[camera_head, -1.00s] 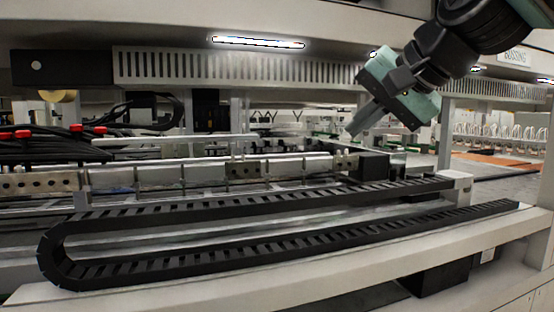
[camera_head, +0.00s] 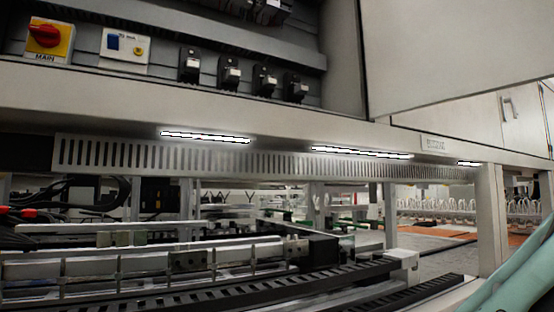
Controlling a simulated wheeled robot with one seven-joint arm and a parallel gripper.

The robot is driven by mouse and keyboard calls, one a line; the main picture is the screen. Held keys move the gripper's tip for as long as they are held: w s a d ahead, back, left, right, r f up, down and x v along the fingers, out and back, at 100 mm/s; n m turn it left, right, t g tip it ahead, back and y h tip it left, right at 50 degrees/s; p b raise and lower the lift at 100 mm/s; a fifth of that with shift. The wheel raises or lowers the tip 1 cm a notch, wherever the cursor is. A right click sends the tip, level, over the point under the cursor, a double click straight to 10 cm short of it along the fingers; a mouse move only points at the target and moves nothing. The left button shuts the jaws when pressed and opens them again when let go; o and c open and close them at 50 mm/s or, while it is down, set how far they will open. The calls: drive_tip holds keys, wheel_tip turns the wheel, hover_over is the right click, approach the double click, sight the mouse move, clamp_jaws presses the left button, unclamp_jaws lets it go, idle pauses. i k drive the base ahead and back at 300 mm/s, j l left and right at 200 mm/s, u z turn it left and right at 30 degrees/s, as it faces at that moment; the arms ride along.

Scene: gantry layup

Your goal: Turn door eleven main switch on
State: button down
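The main switch (camera_head: 49,39) shows at the top left of the head view, inside an open cabinet. It is a red rotary knob on a yellow plate, with the label MAIN (camera_head: 45,57) below it. The angle of the knob is hard to read at this size. The open cabinet door (camera_head: 455,50) is a large pale panel at the upper right. I cannot read a door number on it. My gripper is outside the picture; only part of my green arm shows at the lower right corner.
Several black breakers (camera_head: 228,72) line the cabinet shelf. Below are a slotted vent rail (camera_head: 250,160), lit strips and a black cable chain (camera_head: 230,298). A closed door with a handle (camera_head: 507,108) is at the right.

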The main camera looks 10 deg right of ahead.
sight(47, 36)
drive_tip(key=u, duration=1.25)
